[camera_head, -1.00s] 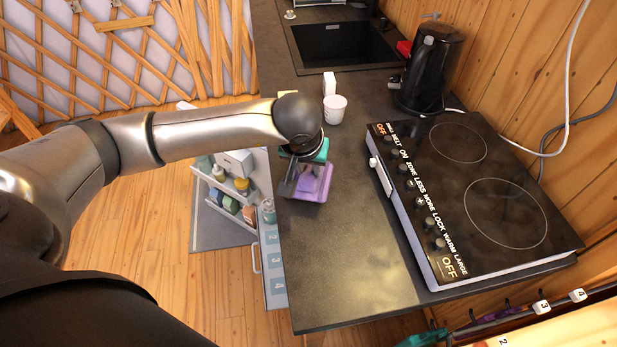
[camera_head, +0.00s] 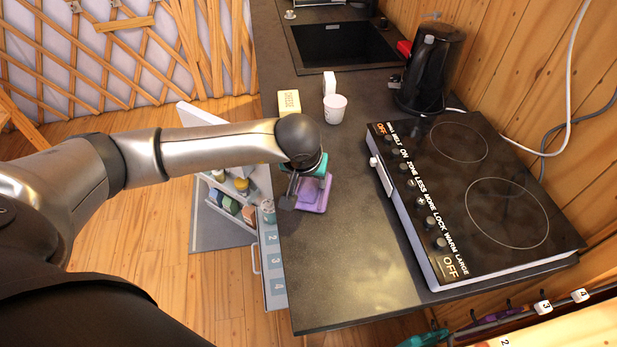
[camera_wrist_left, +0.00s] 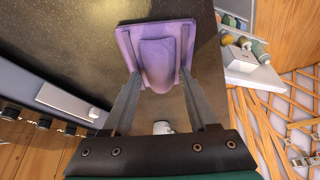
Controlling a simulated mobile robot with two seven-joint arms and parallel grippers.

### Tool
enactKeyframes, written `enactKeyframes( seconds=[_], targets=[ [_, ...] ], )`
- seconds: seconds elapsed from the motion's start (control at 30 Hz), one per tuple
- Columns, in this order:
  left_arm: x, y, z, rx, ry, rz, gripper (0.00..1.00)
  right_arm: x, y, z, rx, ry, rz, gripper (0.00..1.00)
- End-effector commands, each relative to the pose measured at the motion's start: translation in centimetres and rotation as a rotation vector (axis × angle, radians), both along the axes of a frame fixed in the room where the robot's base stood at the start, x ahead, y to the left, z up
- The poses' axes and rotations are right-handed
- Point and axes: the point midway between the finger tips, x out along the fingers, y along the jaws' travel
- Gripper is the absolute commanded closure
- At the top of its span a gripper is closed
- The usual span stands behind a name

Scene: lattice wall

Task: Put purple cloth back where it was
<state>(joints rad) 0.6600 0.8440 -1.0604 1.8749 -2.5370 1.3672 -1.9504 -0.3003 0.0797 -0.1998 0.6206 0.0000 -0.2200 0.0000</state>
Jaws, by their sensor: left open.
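A purple item that looks like the purple cloth (camera_head: 318,196) lies on the dark counter near its left edge. In the left wrist view it is a flat purple square (camera_wrist_left: 127,48) with a smaller, rounded purple piece (camera_wrist_left: 157,62) on it. I cannot tell if both are cloth. My left gripper (camera_head: 296,197) is above the counter at the purple item. In the left wrist view its fingers (camera_wrist_left: 158,90) are apart, one towards each side of the near part of the square. They hold nothing that I can see. My right gripper is not visible.
A white cup (camera_head: 335,108) and a yellow cheese box (camera_head: 289,103) stand further back. The black hob (camera_head: 470,200) is to the right, with the kettle (camera_head: 430,70) behind it. An open drawer (camera_head: 270,262) sticks out left of the counter. Numbered hooks (camera_head: 543,307) are at lower right.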

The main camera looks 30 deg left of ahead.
Motion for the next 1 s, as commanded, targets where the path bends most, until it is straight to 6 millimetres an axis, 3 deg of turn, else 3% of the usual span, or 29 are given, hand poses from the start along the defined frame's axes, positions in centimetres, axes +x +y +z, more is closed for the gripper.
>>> enactKeyframes(
  seconds=[0.33,0.8,1.0],
  targets=[
    [-0.2,-0.1,1.2,-0.001,-0.002,-0.001,0.41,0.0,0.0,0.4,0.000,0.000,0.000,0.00],
    [-3.5,-0.9,9.3,0.000,-0.004,-0.001,0.41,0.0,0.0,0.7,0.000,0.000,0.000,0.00],
    [-4.3,-1.1,11.1,0.000,-0.002,0.000,0.41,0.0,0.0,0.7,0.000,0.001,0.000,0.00]
  ],
)
